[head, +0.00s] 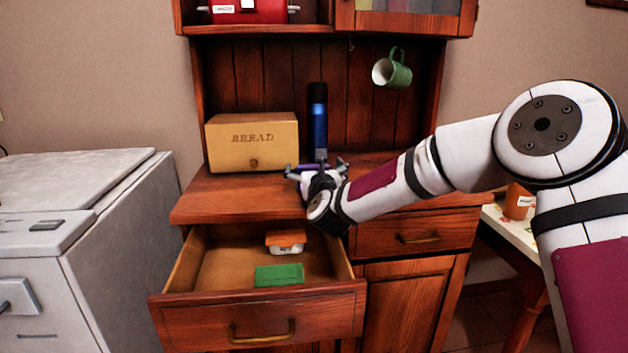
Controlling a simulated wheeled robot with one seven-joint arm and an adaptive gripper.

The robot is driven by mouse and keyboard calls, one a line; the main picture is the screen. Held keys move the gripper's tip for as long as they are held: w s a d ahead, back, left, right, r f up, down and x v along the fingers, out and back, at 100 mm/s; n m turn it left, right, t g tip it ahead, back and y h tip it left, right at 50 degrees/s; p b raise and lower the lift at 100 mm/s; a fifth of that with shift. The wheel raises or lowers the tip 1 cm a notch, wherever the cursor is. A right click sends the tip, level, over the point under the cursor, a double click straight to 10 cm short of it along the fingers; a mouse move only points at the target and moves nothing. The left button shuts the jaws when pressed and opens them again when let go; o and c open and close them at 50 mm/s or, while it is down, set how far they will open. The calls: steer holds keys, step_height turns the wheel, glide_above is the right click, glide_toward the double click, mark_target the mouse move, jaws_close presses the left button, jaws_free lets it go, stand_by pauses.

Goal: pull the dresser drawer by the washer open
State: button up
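The wooden dresser (240,196) stands to the right of the grey-white washer (120,255). Its left drawer (190,325), the one by the washer, is pulled well out, with its brass handle (262,331) at the front. A green item (279,275) and a small white tub with an orange-brown lid (286,243) lie inside. My gripper (317,166) is over the dresser top, behind and above the drawer, apart from the handle. It is in front of a blue bottle with a dark top (318,110). Its fingertips are too small and overlapped to read, and purple shows between its sides.
A bread box (252,143) stands on the dresser top at the left. A green mug (392,69) hangs under the upper cabinet. The right drawer (418,236) is shut. A table with an orange-brown jar (518,202) is at the right, partly behind my arm.

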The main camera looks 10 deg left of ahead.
steer(key=shift+w, duration=0.15)
steer(key=c, duration=0.9)
steer(key=shift+r, duration=0.1)
